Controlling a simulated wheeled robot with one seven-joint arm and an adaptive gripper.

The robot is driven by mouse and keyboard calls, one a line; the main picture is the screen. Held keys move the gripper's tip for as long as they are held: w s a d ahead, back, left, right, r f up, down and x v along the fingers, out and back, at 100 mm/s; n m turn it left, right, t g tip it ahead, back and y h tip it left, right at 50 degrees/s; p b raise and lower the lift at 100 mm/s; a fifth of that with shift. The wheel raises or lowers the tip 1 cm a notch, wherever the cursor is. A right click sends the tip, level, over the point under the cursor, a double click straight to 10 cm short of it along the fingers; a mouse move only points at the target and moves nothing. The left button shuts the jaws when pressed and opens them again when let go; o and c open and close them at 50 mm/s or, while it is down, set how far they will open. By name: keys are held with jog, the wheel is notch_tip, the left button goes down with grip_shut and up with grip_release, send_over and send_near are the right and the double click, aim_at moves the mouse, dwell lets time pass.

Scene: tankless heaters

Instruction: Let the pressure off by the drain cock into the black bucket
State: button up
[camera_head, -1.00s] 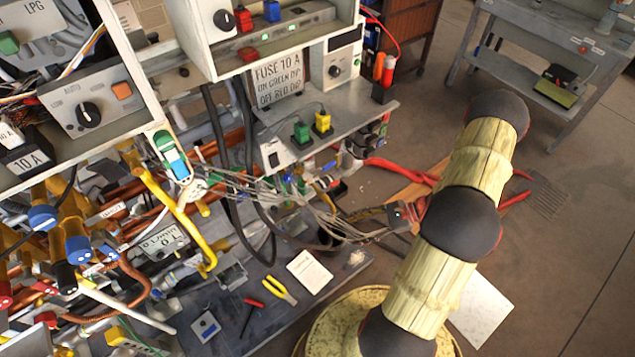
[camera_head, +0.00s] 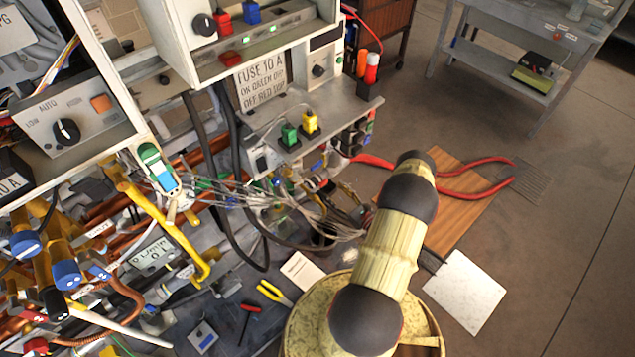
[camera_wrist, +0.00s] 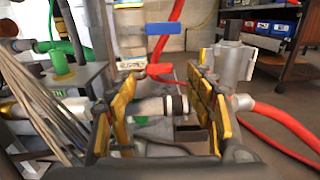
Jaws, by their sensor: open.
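In the wrist view my gripper (camera_wrist: 165,100) is open, its two yellow-faced fingers apart. Between and beyond them runs a horizontal pipe with a pale and dark fitting (camera_wrist: 155,107); I see nothing clamped. A red lever handle (camera_wrist: 160,71) and a blue lever handle (camera_wrist: 174,28) show above the gap, beyond the fingertips. I cannot tell which valve is the drain cock. In the head view my gripper is mostly hidden behind my arm, near the lower right end of the pipework. I cannot make out the black bucket with certainty; a dark opening (camera_head: 322,240) shows behind the cables.
Grey cables (camera_head: 315,215) hang close to the gripper. A grey valve body (camera_wrist: 232,62) and red hose (camera_wrist: 285,125) lie right of the fingers.

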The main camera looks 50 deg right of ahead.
aim_at(325, 184)
jog(key=w, duration=0.2)
jog(key=w+b, duration=0.1)
jog(key=w, duration=0.2)
jog(key=w+b, duration=0.1)
jog(key=w, duration=0.1)
jog(key=shift+w+d, duration=0.3)
jog(key=shift+d, duration=0.1)
grip_shut()
dwell(0.4)
